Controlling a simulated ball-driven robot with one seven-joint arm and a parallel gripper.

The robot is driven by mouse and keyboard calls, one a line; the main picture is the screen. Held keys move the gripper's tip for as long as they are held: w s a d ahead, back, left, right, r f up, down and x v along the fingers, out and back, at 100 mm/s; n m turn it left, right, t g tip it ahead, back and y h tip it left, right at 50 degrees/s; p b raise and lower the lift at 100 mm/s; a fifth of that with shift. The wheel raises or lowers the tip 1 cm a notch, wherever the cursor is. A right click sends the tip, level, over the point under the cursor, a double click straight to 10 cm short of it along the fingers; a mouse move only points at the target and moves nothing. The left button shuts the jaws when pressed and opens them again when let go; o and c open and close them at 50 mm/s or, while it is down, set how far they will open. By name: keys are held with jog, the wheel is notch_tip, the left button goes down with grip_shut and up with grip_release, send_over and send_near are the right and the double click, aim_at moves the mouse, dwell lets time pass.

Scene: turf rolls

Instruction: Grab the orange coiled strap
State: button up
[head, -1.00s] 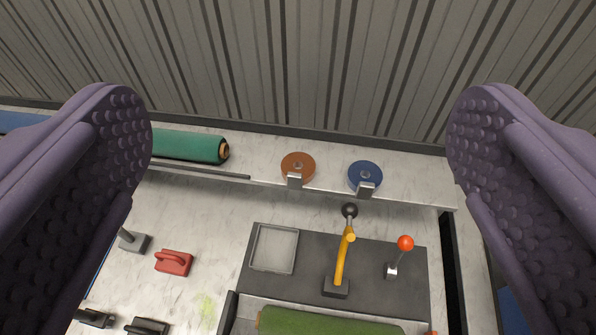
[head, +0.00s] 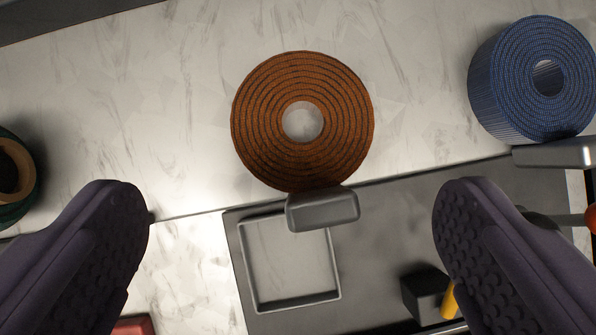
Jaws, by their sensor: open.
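The orange coiled strap (head: 258,122) lies flat on the pale marbled ledge at upper centre, a round coil with a hole in its middle. A grey metal buckle (head: 322,209) sits at its lower edge, over the ledge's front edge. My gripper (head: 293,195) is open and empty. Its two purple, studded fingers stand wide apart at lower left and lower right. The coil lies above the line of the fingertips in the picture, between them sideways and untouched. Both fingertips are in view.
A blue coiled strap (head: 500,88) with its own buckle (head: 556,154) is at upper right. A green roll's end (head: 14,175) shows at the left edge. Below the ledge are a shallow tray (head: 337,262), a dark panel and a yellow lever (head: 450,302). The ledge around the orange coil is clear.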

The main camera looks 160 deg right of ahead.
aim_at(301, 137)
jog(key=x, duration=0.6)
jog(key=s+b+x, duration=0.1)
jog(key=x, duration=0.2)
jog(key=shift+d+f, duration=0.3)
jog(key=shift+f, duration=0.3)
jog(key=shift+r, duration=0.1)
jog(key=c, duration=0.9)
